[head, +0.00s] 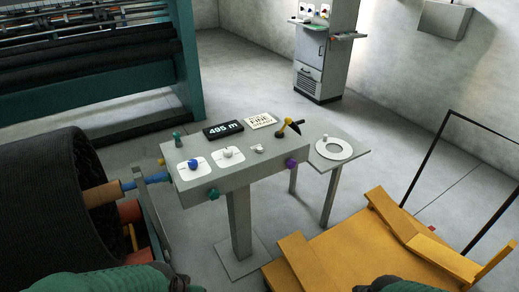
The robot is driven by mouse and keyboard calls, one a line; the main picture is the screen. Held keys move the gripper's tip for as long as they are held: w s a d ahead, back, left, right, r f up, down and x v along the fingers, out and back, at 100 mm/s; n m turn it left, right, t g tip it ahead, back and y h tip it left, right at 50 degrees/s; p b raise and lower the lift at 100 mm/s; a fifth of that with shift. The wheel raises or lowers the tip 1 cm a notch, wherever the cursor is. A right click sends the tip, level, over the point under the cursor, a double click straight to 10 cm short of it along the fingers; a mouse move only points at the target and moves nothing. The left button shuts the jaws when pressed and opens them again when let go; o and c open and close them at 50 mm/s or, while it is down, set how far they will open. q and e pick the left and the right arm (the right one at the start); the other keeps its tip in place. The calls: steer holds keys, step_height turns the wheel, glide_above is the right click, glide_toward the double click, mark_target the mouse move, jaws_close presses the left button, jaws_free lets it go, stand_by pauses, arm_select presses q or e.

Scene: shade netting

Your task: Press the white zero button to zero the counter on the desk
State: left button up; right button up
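The grey desk (240,176) stands on a single post in the middle of the head view. Its counter (223,130) is a black display reading "495 m" at the back of the top. A white button (227,153) sits on a white plate near the front, right of a blue button (193,164) on a similar plate. A smaller white piece (258,149) lies further right; I cannot tell whether it is a button. Green parts of my arms show at the bottom edge, left and right of the desk. My gripper fingers are not visible, and nothing of mine touches the desk.
The desk also carries a sign (261,121), a yellow-black lever (290,128), a purple knob (291,163) and green knobs (214,193). A small side table (355,151) adjoins it. A dark roll (45,205) stands left, a yellow platform (335,262) front right.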

arm_select(q)
jaws_close()
stand_by(1.4)
